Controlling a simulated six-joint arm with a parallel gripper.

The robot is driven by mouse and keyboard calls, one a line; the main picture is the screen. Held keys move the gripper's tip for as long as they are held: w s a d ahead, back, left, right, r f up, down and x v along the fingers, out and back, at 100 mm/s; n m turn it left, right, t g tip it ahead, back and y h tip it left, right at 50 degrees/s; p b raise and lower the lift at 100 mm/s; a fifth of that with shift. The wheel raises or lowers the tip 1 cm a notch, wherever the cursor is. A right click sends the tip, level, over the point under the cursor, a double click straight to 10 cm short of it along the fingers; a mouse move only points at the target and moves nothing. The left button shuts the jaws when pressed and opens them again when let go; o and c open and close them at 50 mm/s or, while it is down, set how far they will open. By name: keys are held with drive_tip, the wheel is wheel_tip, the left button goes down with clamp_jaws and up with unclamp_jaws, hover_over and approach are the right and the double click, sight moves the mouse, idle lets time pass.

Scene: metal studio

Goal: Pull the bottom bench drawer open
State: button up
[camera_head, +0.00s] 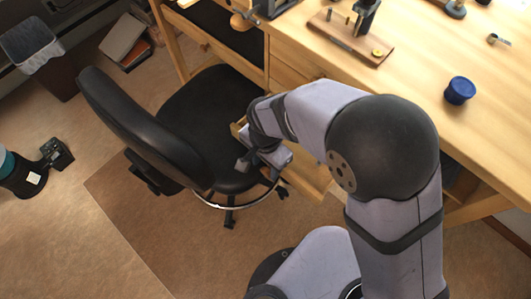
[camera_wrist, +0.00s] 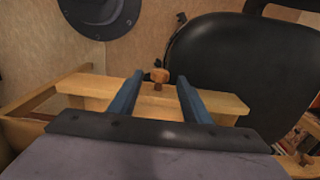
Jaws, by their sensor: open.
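The bottom bench drawer (camera_head: 312,182) stands out from the wooden bench (camera_head: 430,125), partly hidden under my arm in the head view. My gripper (camera_wrist: 160,82) is open.
A blue cup (camera_head: 460,90) and a wooden board with tools (camera_head: 350,40) are on the bench. Open floor (camera_head: 130,235) lies at lower left.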

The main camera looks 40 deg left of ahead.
drive_tip(key=shift+f, duration=1.3)
clamp_jaws()
drive_tip(key=s+p, duration=0.1)
drive_tip(key=s, duration=0.7)
drive_tip(key=shift+s, duration=0.1)
unclamp_jaws()
drive_tip(key=shift+r, duration=0.15)
wheel_tip(320, 180, up, 7)
drive_tip(key=shift+p, duration=0.4)
